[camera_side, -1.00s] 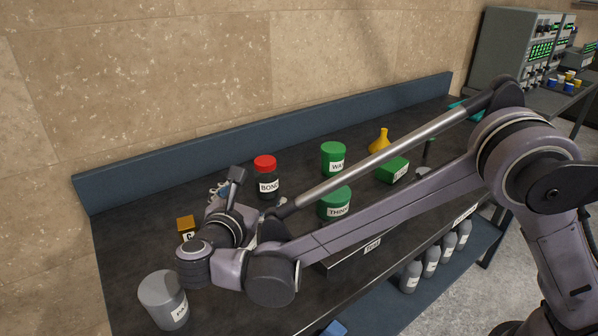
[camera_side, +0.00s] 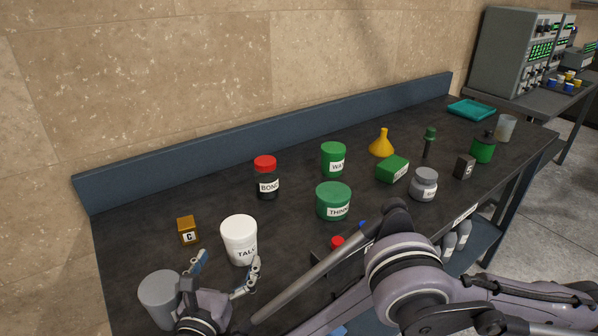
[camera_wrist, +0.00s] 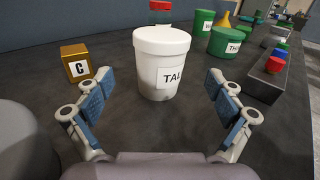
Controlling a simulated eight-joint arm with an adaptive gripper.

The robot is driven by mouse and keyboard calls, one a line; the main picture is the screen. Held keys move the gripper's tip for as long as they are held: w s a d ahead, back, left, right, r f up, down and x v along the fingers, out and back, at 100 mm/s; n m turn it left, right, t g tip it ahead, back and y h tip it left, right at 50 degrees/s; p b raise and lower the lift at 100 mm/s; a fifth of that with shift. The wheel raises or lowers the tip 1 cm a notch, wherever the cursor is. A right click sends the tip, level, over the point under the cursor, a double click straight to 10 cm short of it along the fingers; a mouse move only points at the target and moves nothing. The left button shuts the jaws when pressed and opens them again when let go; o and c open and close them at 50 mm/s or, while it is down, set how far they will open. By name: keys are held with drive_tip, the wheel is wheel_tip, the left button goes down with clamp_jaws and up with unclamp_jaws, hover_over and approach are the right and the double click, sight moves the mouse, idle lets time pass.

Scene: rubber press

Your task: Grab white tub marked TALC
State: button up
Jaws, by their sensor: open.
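The white tub marked TALC (camera_side: 239,238) stands upright on the dark bench near its left end. In the wrist view the tub (camera_wrist: 161,62) stands straight ahead, centred between my fingers and a little beyond their tips. My gripper (camera_side: 226,272) is open and empty, on the near side of the tub. Its two fingers with blue pads also show in the wrist view (camera_wrist: 158,92), spread wider than the tub. No contact with the tub shows.
A gold box marked C (camera_side: 187,230) stands left of the tub, and a grey tub (camera_side: 160,297) stands left of my gripper. A red-capped BOND jar (camera_side: 267,180) is behind. A green THIN tub (camera_side: 333,203) is to the right. A tray (camera_wrist: 262,82) holds red and blue pieces.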

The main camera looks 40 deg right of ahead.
sight(240, 236)
drive_tip(key=shift+x, duration=3.45)
drive_tip(key=shift+s, duration=0.1)
drive_tip(key=c, duration=1.5)
drive_tip(key=shift+c, duration=0.6)
drive_tip(key=shift+r, duration=0.15)
